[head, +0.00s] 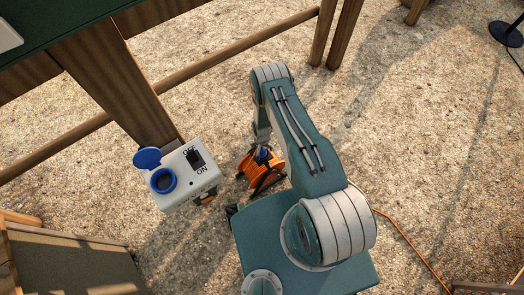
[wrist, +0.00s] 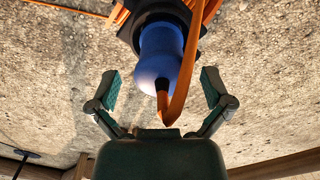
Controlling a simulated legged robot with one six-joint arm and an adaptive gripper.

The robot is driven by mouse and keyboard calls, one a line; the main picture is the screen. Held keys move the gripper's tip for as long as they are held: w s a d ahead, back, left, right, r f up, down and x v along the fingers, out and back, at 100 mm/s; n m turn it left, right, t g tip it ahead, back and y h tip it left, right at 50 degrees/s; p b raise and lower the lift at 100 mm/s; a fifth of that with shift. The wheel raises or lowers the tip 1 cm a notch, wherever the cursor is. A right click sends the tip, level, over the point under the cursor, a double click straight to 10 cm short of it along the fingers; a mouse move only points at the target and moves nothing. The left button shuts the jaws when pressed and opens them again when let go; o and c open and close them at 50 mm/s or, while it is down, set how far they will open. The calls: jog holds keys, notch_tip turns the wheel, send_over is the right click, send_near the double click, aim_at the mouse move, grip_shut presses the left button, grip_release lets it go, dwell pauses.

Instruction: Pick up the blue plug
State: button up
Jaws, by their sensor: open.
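The blue plug (wrist: 160,55) is at the top middle of the wrist view, with an orange cable leaving its rounded end. Its other end sits against a dark fitting by an orange frame. My gripper (wrist: 160,90) is open, with one finger on each side of the plug's lower end and a gap on both sides. In the head view only a small patch of the plug (head: 264,154) shows, on the orange reel (head: 254,170), beside my arm. My arm hides the gripper in the head view.
A white box (head: 184,176) with a blue socket, its lid open, and a black switch marked ON and OFF stands left of the reel. A wooden table (head: 60,40) with a green top is upper left. A crate (head: 70,260) is lower left.

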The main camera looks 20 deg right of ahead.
jog(key=shift+a+f, duration=0.25)
jog(key=shift+f, duration=0.3)
jog(key=shift+d, duration=0.2)
jog(key=c, duration=1.3)
jog(key=shift+a, duration=0.1)
